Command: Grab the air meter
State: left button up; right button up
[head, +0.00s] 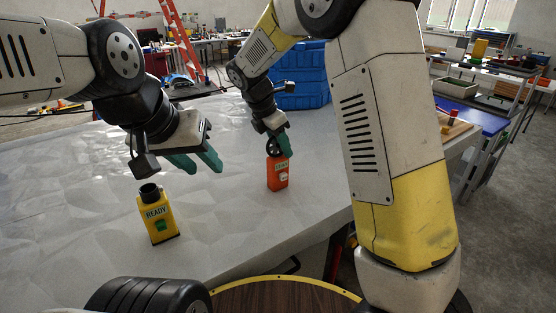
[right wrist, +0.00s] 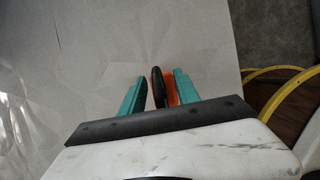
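An orange handheld device with a round black fan-like head, apparently the air meter (head: 278,174), stands upright on the grey table (head: 235,215). My right gripper (head: 279,146) is lowered over its head. In the right wrist view, the green fingers of the right gripper (right wrist: 160,88) are open on either side of the device's black-and-orange top (right wrist: 158,88), with a gap at the left finger; contact at the right finger is unclear. My left gripper (head: 199,163) is open and empty above the table, behind the yellow device.
A yellow device (head: 157,222) labelled READY, with a black round top, stands at the table's front left. Blue crates (head: 302,80) are beyond the table's far edge. A red ladder (head: 181,40) stands behind. The table between the two devices is clear.

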grip_shut()
dwell(1.4)
